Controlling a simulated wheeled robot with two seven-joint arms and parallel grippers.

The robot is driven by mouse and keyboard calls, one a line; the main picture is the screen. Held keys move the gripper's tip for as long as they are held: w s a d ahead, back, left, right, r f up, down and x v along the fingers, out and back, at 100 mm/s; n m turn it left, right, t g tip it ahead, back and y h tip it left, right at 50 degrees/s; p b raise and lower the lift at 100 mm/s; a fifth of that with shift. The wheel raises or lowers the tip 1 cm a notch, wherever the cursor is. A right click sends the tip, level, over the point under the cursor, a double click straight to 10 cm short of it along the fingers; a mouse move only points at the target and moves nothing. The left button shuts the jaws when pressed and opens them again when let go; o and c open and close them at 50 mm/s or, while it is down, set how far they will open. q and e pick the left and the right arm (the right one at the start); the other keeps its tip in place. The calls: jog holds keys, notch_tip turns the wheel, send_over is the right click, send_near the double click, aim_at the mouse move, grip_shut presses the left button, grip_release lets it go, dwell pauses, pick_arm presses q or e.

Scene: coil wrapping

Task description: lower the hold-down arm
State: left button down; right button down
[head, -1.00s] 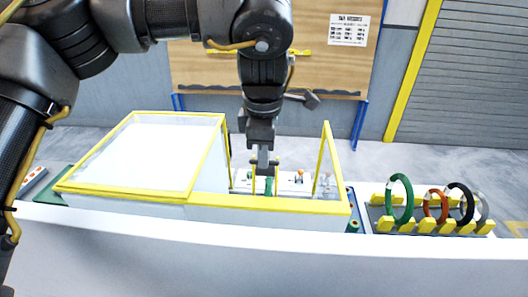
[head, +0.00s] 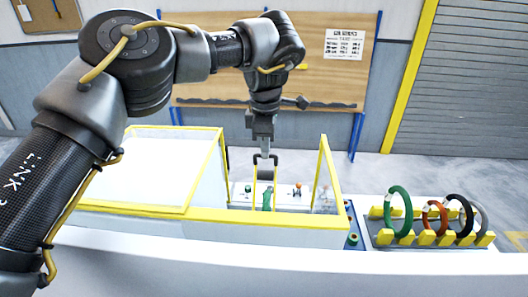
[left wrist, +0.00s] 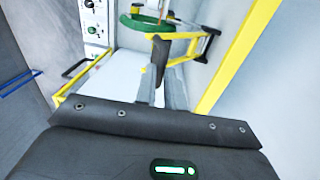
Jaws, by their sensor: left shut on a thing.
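My left gripper (head: 265,154) is over the open part of the yellow-framed machine (head: 285,222). Its fingers are shut on the black grip (left wrist: 160,50) of the yellow hold-down arm (left wrist: 188,37), which shows between the fingertips in the left wrist view. The hold-down arm is raised in the head view, with yellow showing just below the fingers. A green ring-shaped coil (left wrist: 150,24) lies just beyond the grip in the left wrist view; a small green part of it (head: 267,200) shows below my gripper. My right gripper is not in view.
Clear panels with yellow edges (head: 325,165) stand on both sides of the opening. A panel with knobs (left wrist: 92,20) lies behind. At the right, a rack (head: 400,241) holds several coils, among them a green one (head: 400,205).

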pick_arm(q)
jog(key=shift+w+f, duration=0.25)
jog(key=shift+w, duration=0.55)
jog(key=shift+w+f, duration=0.25)
jog(key=shift+w, duration=0.5)
jog(key=c, duration=1.5)
grip_release()
jog(key=shift+f, duration=0.15)
